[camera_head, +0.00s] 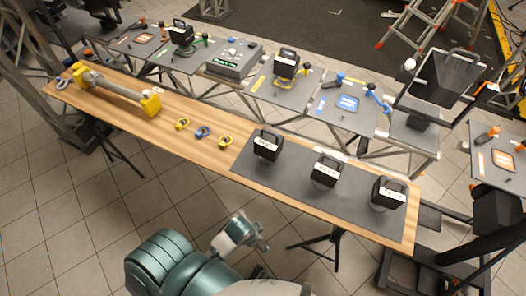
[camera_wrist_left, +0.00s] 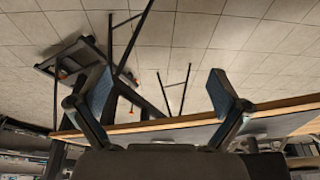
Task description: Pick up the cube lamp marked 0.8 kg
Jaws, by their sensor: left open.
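Three black cube lamps with handles and white labels stand upright on a dark grey mat (camera_head: 258,182): a left one (camera_head: 267,146), a middle one (camera_head: 325,172) and a right one (camera_head: 388,191). The label writing is too small to read surely, so I cannot tell which is 0.8 kg. In the left wrist view my left gripper (camera_wrist_left: 160,95) is open, with blue-padded fingers apart and nothing between them. A wooden table edge (camera_wrist_left: 290,103) shows beyond the fingers. In the head view my teal and grey arm parts are at the bottom, short of the table. My right gripper is not in view.
The wooden table (camera_head: 165,132) also holds a yellow-ended grey bar (camera_head: 115,88) and small yellow and blue rings (camera_head: 202,132). Behind it, a truss carries grey panels, more black lamps (camera_head: 286,63) and a grey case (camera_head: 235,60). Tiled floor lies in front.

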